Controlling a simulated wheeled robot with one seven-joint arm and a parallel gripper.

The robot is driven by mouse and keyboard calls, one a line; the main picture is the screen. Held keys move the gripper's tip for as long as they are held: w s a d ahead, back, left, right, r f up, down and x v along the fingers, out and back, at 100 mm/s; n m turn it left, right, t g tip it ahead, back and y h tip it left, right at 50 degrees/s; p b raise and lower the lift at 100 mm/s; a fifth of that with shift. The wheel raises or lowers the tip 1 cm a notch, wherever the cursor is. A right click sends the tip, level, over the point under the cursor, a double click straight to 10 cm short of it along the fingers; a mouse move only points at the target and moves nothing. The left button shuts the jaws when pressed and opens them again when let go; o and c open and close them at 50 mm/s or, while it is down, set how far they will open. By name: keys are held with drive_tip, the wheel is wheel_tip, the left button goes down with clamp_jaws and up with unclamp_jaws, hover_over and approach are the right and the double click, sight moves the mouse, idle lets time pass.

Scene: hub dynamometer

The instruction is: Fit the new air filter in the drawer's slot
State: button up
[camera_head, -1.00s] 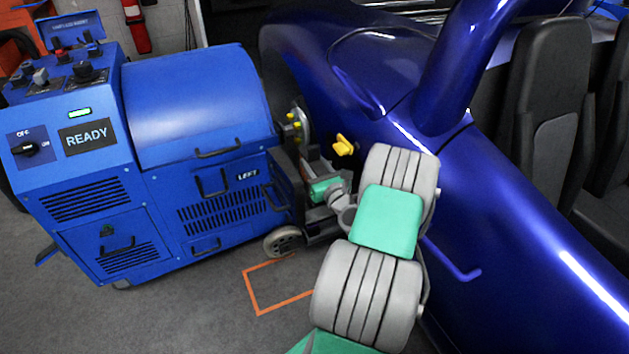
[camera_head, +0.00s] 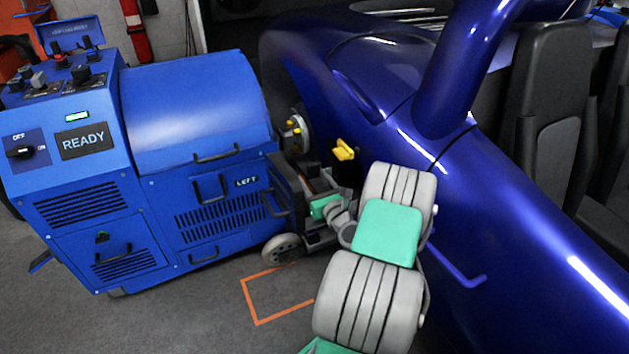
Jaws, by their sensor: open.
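The blue dynamometer (camera_head: 197,110) stands at left with "READY" and "LEFT" labels. At its lower left is a louvred front panel or drawer (camera_head: 118,262) with a black handle and a small green mark; it looks shut. A smaller handled panel (camera_head: 205,252) sits to its right, also closed. No air filter or open slot can be made out. My gripper (camera_head: 315,237) is at the dynamometer's right end, beside the wheel and mostly hidden by my wrist and shadow. Its jaws are open, and I see nothing held in them.
A blue car body (camera_head: 540,240) fills the right side, close to my arm. A caster wheel (camera_head: 283,248) is under the dynamometer's right end. A yellow part (camera_head: 344,149) shows by the car. An orange floor outline (camera_head: 262,322) marks clear floor in front.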

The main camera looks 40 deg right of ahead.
drive_tip(key=shift+r, duration=0.15)
drive_tip(key=shift+s, duration=0.3)
drive_tip(key=b+v, duration=0.1)
drive_tip(key=v, duration=1)
drive_tip(key=shift+s+a, duration=0.15)
drive_tip(key=shift+a, duration=0.05)
drive_tip(key=shift+r, duration=0.1)
